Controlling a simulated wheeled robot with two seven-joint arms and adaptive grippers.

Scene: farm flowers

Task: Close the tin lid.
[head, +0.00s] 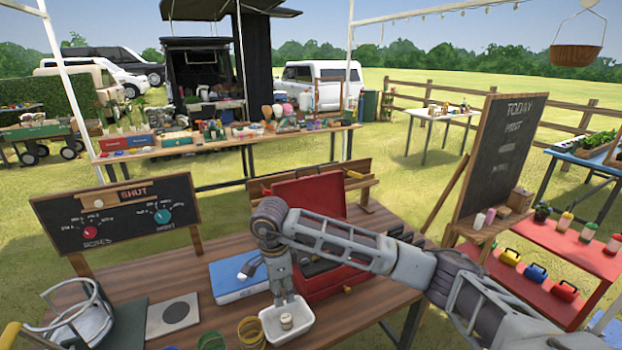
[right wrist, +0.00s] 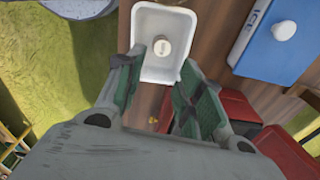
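A red tin-like box (head: 318,288) stands on the wooden table, mostly behind my right arm. Its red lid (head: 308,192) stands raised at the back, so the box is open. In the right wrist view, red parts (right wrist: 232,112) show at the lower right. My right gripper (head: 284,298) points down above a white tray (head: 305,330), in front and to the left of the red box. In the right wrist view, the gripper's (right wrist: 165,62) fingers are apart with nothing between them. A small round pale object (right wrist: 163,47) lies in the tray. My left gripper is not seen.
A blue box marked ICE (right wrist: 267,45) with a white knob stands left of the red box. A chalkboard with dials (head: 118,213) stands at the table's left. A grey plate (head: 174,313), yellow rings (head: 251,332) and grey metal hoops (head: 80,312) sit at the front left.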

